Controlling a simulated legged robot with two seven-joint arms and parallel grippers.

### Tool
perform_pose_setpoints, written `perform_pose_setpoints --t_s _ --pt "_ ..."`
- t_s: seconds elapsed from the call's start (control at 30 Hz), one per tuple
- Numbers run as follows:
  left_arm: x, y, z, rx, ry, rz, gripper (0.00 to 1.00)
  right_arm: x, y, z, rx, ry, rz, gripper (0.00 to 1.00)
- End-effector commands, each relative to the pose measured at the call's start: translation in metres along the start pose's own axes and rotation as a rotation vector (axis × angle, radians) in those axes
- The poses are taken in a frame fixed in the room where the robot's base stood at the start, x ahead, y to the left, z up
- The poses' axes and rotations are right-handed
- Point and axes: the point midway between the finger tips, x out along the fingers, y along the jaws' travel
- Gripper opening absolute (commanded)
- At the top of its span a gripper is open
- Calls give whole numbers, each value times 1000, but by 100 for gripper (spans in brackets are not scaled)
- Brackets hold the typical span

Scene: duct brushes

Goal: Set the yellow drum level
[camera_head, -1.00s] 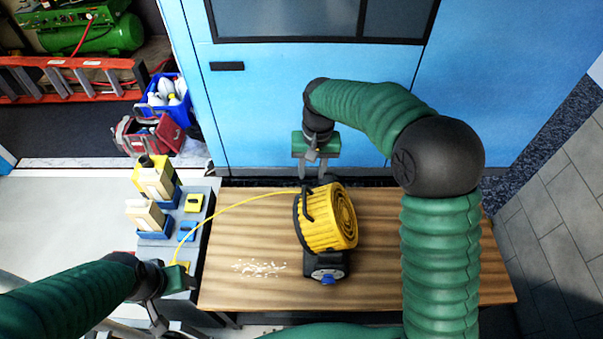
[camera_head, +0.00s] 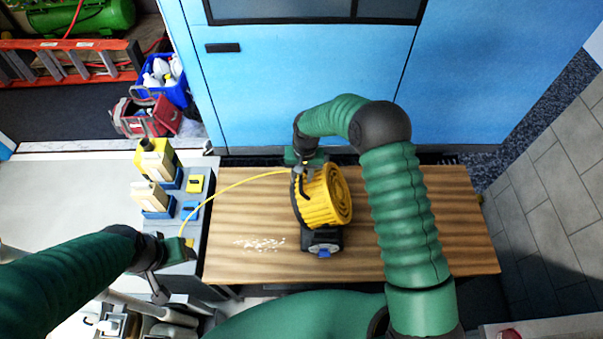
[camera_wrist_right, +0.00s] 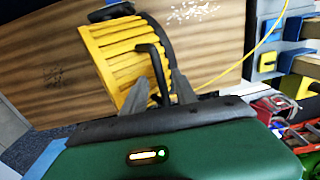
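The yellow drum (camera_head: 325,198) sits on a black stand (camera_head: 322,240) on the wooden table, its ribbed body visibly tilted. A black bent handle (camera_wrist_right: 153,62) sticks out from the drum's side. My right gripper (camera_head: 304,176) is at the drum's far left side. In the right wrist view its two grey fingers (camera_wrist_right: 158,90) are apart, with the handle between them; contact is unclear. My left gripper (camera_head: 178,250) is at the table's left edge, where a yellow line (camera_head: 235,186) from the drum reaches it. Its fingertips are hidden.
The wooden table (camera_head: 420,215) is clear to the right. Pale crumbs (camera_head: 259,244) lie left of the stand. A grey side surface holds yellow bottles (camera_head: 158,158) in blue holders and a yellow sponge-like block (camera_head: 195,184). A blue wall (camera_head: 290,85) stands behind the table.

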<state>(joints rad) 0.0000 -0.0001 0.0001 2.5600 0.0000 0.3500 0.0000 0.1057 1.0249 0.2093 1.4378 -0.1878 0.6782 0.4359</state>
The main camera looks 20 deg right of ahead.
Motion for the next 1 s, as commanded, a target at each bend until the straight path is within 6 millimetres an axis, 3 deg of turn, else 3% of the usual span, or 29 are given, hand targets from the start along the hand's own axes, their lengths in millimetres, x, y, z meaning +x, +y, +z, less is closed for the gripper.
perform_pose_setpoints --t_s 0.23,0.5,1.0 --pt "0 0 0 0 0 0 61 2 0 0 0 1 0 34" --pt "0 0 0 0 0 0 61 2 0 0 0 1 0 0" --pt "0 0 0 0 0 0 61 1 0 0 0 1 -1 0"
